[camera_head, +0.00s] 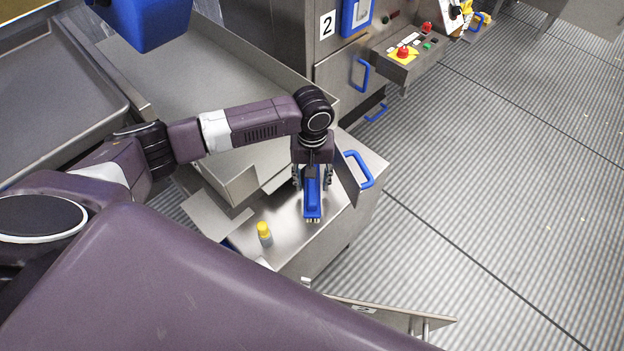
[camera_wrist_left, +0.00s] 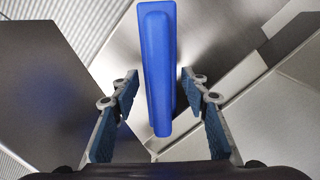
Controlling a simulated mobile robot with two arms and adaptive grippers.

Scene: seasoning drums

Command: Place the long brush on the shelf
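The long blue brush (camera_head: 312,205) is at the metal cabinet top (camera_head: 285,236), its pale bristles showing at its near end. My left gripper (camera_head: 313,181) points down over it. In the left wrist view the brush (camera_wrist_left: 157,60) runs lengthwise between the two fingers of my left gripper (camera_wrist_left: 160,84). The fingers are apart, with a gap on each side of the brush. Whether the brush rests flat on the metal is hard to tell. I cannot tell which metal surface is the shelf. My right gripper is not in view.
A small yellow-capped bottle (camera_head: 264,234) stands left of the brush. A blue handle (camera_head: 359,169) sits at the cabinet's right side. A large metal tray (camera_head: 170,60) lies behind my left arm. A control box (camera_head: 405,52) is farther back. The ribbed floor (camera_head: 500,170) at right is clear.

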